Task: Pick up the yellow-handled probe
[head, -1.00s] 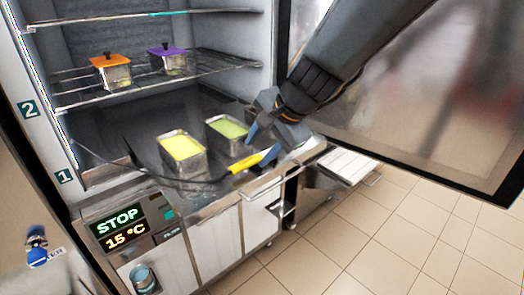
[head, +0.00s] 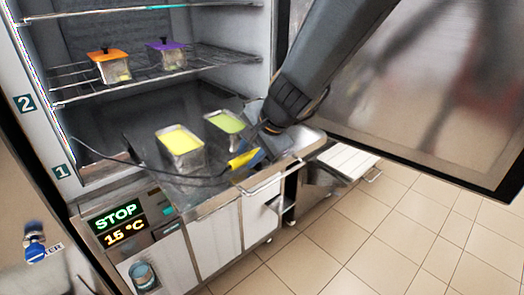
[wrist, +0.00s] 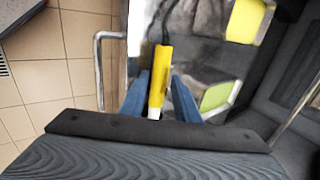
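The yellow-handled probe lies at the front of the metal tray (head: 205,185), its yellow handle (head: 241,160) pointing right and its dark cable running left. In the wrist view the handle (wrist: 160,75) stands between the two blue fingers of my gripper (wrist: 160,85). The fingers are apart, with a narrow gap visible on each side of the handle. In the head view my gripper (head: 258,148) is at the handle's right end and hides part of it. I cannot tell whether the fingers touch it.
Orange-lidded (head: 110,66) and purple-lidded (head: 167,54) tubs sit on the wire shelf above. A rail (head: 275,178) runs along the front. The open door (head: 420,100) is at right.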

